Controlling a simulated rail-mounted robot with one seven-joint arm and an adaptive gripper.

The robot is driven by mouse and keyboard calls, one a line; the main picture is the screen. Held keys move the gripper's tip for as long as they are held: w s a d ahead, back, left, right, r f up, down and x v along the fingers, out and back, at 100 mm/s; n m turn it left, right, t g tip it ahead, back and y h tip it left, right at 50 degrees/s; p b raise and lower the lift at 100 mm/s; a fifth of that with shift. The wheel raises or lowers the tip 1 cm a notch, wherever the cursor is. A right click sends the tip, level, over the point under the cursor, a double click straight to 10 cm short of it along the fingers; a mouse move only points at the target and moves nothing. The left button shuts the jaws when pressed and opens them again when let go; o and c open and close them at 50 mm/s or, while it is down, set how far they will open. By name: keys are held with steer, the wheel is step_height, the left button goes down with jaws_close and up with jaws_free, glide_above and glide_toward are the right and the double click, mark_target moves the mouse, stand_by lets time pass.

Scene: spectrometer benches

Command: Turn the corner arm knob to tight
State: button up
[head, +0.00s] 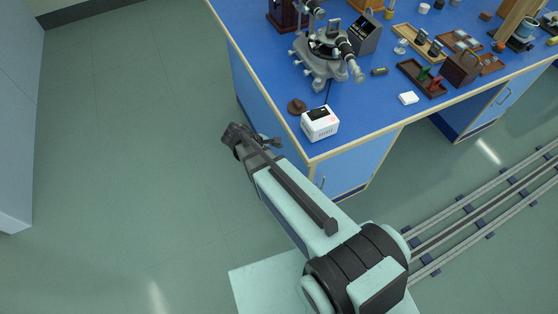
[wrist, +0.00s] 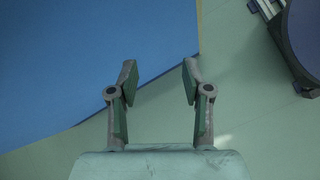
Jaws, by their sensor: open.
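The spectrometer (head: 322,52), a grey metal instrument with a telescope tube and a base with feet, stands on the blue bench (head: 260,60) near its left end. The corner arm knob is too small to make out in the head view, and the wrist view does not show it. My gripper (head: 268,143) is off the bench's near left side, apart from the spectrometer. In the wrist view my gripper (wrist: 158,82) has its two fingers spread with nothing between them. A blue panel and green floor lie beyond the fingers.
A white box (head: 320,123) sits at the bench's near corner, with a brown object (head: 297,106) beside it. Wooden trays (head: 421,78) and small items fill the right side. Rails (head: 480,205) run along the floor at right. The floor at left is clear.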

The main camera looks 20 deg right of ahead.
steer(key=shift+s+d+f+m+g, duration=0.15)
steer(key=shift+s+f+m+g, duration=0.15)
steer(key=shift+s+f, duration=0.8)
steer(key=shift+w, duration=0.1)
steer(key=w+a+r+n+t+h+p, duration=0.1)
steer(key=w+r+n, duration=0.2)
steer(key=w+r, duration=0.4)
steer(key=w+a+r+n+t+h+p, duration=0.1)
steer(key=w+r+n, duration=0.25)
steer(key=r, duration=0.65)
steer(key=m+t+h+p, duration=0.2)
steer(key=h, duration=0.1)
glide_toward(304, 73)
steer(key=shift+n, duration=0.25)
steer(key=p+x, duration=0.4)
steer(key=x, duration=0.5)
steer(key=shift+d+r, duration=0.15)
steer(key=shift+d, duration=0.05)
jaws_close()
